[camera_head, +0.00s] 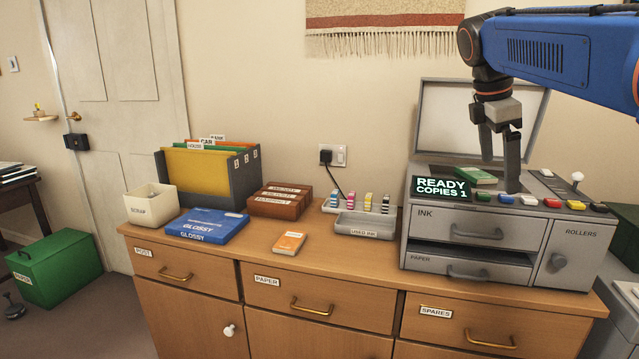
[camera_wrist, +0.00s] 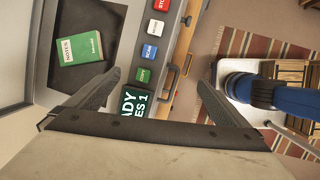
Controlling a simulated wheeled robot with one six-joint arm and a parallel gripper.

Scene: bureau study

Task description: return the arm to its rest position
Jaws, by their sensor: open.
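My gripper (camera_head: 499,158) hangs from my blue arm over the copier (camera_head: 476,231) at the right of the head view. Its two dark fingers point down, apart and empty. In the wrist view the open fingers of my gripper (camera_wrist: 158,95) spread to either side, with the copier's buttons and display beyond. A green booklet (camera_head: 474,175) lies on the copier's dark glass, and it also shows in the wrist view (camera_wrist: 79,47). The copier's lid (camera_head: 450,125) stands raised behind my gripper. The display reads "READY COPIES 1".
On the wooden cabinet (camera_head: 346,267) stand an ink tray (camera_head: 365,227), brown boxes (camera_head: 280,203), a blue glossy pack (camera_head: 208,226), an orange booklet (camera_head: 289,243), a folder rack (camera_head: 240,180) and a scrap bin (camera_head: 151,204). A green box (camera_head: 52,270) is on the floor at left.

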